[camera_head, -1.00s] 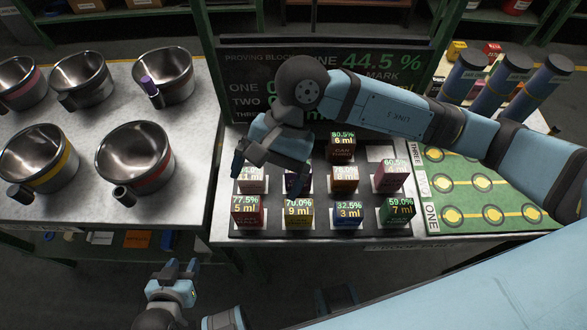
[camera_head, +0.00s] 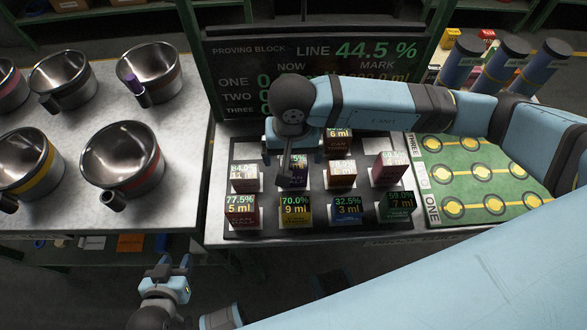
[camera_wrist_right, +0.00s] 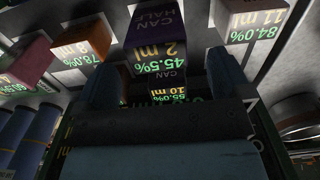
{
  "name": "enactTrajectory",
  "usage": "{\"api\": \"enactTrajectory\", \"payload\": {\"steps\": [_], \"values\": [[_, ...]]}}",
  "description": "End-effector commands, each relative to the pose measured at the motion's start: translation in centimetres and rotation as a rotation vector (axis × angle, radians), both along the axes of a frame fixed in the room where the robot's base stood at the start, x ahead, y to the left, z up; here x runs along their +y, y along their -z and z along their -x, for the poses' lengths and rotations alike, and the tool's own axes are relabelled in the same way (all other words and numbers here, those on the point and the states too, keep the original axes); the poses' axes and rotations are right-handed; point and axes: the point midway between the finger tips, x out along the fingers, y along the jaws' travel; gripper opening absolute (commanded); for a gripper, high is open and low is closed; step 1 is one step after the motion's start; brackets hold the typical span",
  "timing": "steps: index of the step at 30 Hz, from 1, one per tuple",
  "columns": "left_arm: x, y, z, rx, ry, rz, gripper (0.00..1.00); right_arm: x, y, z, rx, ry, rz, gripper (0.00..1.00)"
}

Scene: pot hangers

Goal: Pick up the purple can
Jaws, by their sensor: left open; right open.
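The purple can (camera_head: 298,181) is a small dark block in the back part of the block tray, partly hidden by my right gripper in the head view. In the right wrist view the purple can (camera_wrist_right: 158,28) shows "CAN HALF", 45.5% and 2 ml, just beyond the fingertips and between their lines. My right gripper (camera_head: 284,168) is open and empty at the purple can; contact cannot be told. Its two dark fingers (camera_wrist_right: 164,78) stand apart in the wrist view. My left gripper (camera_head: 174,268) is open and empty, low in front of the tables.
A white can (camera_head: 244,178) and an orange-brown can (camera_head: 341,174) flank the purple can closely. A red-brown can (camera_head: 338,146) stands behind. Several cans fill the front row. The display board (camera_head: 255,75) rises behind. Metal pots (camera_head: 123,157) stand left; a green board (camera_head: 470,180) lies right.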

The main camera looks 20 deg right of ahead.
Motion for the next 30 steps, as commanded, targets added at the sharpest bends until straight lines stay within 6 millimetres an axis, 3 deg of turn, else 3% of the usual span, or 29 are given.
{"api": "enactTrajectory", "payload": {"steps": [9,18,26,30], "values": [[-0.2,-0.5,0.0,-0.004,-0.002,0.001,0.43,-0.2,4.4,0.3,0.004,0.001,0.001,0.96],[-0.3,-0.3,0.0,-0.001,-0.002,0.003,0.43,-0.2,4.9,0.3,0.002,0.001,-0.001,0.96],[-0.3,-0.4,0.0,-0.003,-0.002,0.003,0.43,-0.2,4.8,0.3,0.002,0.001,-0.001,0.36],[-0.3,-0.6,0.0,-0.006,-0.001,0.004,0.43,-0.2,4.8,0.3,0.002,0.001,-0.001,0.33]]}}
